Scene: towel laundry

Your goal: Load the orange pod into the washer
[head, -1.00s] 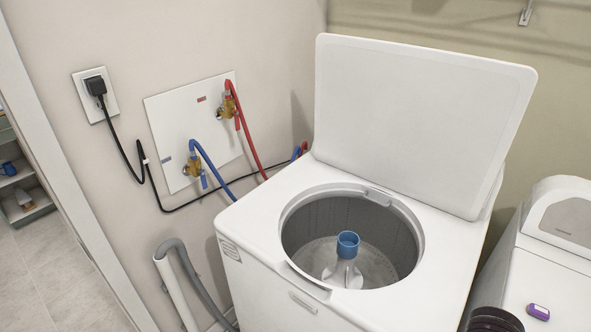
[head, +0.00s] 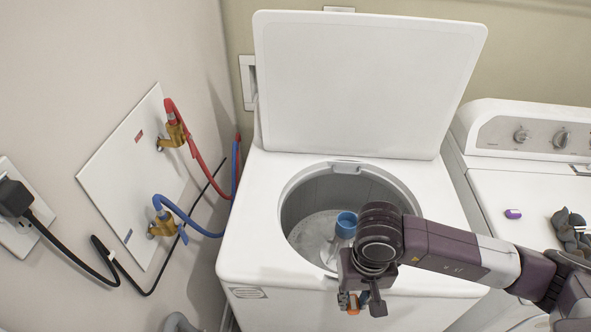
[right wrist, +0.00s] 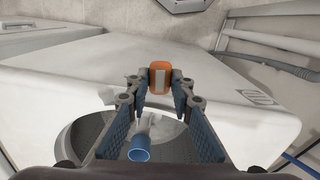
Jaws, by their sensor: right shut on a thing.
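The orange pod (head: 353,304) is small and pinched between the fingertips of my right gripper (head: 361,300), near the front edge of the washer (head: 255,250). In the right wrist view the orange pod (right wrist: 159,76) shows a pale band and sits between the tips of the right gripper (right wrist: 160,92). The washer lid (head: 365,85) stands open. The tub (head: 310,205) is round and grey, with a blue-topped agitator (head: 346,222) in the middle. My right wrist covers part of the tub's front right rim. My left gripper is not in view.
A white dryer (head: 490,190) stands to the right, with a small purple-and-white pod (head: 513,213) and a dark bundle (head: 570,232) on top. Red and blue hoses (head: 185,215) run from the left wall to behind the washer.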

